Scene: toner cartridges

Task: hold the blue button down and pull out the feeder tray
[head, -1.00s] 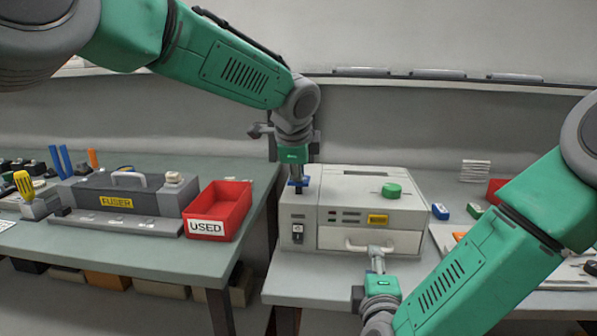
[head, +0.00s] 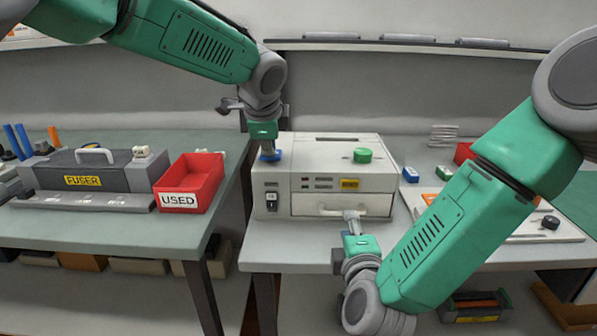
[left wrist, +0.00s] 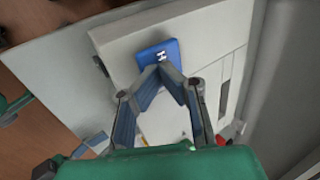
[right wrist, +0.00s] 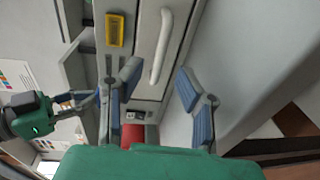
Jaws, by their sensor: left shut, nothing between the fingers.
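The beige printer has a blue button (head: 265,157) on its top left; it shows as a blue block in the left wrist view (left wrist: 168,50). My left gripper (head: 271,151) is shut and empty, with its fingertips (left wrist: 160,70) at the button; whether the button is pressed down I cannot tell. The feeder tray (head: 308,204) is in the printer front, apparently flush, with a pale bar handle (right wrist: 163,45). My right gripper (head: 349,215) is in front of the handle. In the right wrist view its fingers (right wrist: 158,78) are apart, with the handle lying ahead between them.
A green knob (head: 363,155) is on the printer top and a power switch (head: 271,200) on its front left. A red USED bin (head: 189,183) and a grey fuser unit (head: 90,172) stand on the left table. Bare tabletop (head: 290,255) lies before the printer.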

